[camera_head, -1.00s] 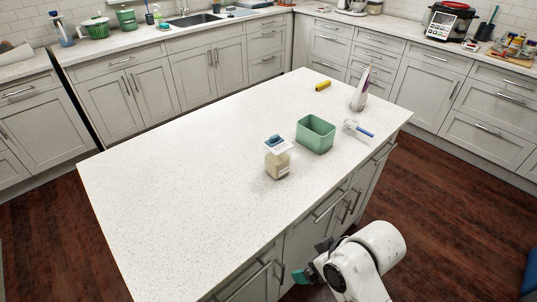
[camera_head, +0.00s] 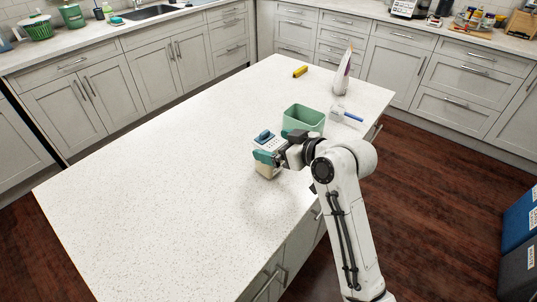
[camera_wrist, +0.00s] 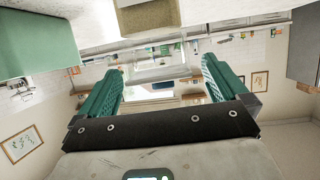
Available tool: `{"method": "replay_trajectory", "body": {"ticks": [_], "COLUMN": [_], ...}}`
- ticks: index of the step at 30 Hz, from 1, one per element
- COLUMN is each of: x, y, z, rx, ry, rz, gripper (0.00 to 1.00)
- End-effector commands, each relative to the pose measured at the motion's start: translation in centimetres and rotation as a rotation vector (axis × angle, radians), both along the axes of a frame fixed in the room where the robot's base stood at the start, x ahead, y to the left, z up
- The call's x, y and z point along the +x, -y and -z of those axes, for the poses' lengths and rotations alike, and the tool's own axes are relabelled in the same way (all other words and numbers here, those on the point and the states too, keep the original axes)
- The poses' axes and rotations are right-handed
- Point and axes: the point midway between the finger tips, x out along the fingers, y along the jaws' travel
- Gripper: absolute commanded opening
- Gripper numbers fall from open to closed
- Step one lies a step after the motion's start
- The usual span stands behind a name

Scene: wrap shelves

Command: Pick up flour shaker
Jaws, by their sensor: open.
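The flour shaker (camera_head: 266,173) stands upright on the white island top, with a pale tan body and a white and blue lid. In the wrist view its tan body (camera_wrist: 150,17) shows at the top edge, beyond the fingertips. My gripper (camera_head: 280,146) is at the shaker's right side at about lid height, with teal fingers spread. They overlap part of the shaker in the head view, and I cannot tell whether they touch it.
A green tub (camera_head: 304,118) stands just behind my gripper; it also shows in the wrist view (camera_wrist: 38,42). A blue-handled tool (camera_head: 347,115), a white bottle (camera_head: 342,75) and a yellow item (camera_head: 300,71) lie farther back. The left part of the island (camera_head: 150,190) is clear.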

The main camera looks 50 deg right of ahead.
Motion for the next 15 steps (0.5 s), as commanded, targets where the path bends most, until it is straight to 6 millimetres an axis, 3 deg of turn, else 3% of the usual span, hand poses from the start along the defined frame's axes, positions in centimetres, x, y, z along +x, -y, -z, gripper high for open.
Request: {"method": "replay_trajectory", "body": {"ticks": [9,15], "x": [3.7,4.4], "y": [0.3,0.3], "z": [1.8,2.2], "rx": [0.000,0.000], "ry": [-0.001,-0.001], "rz": [-0.001,0.000], "gripper": [1.00,1.00]}}
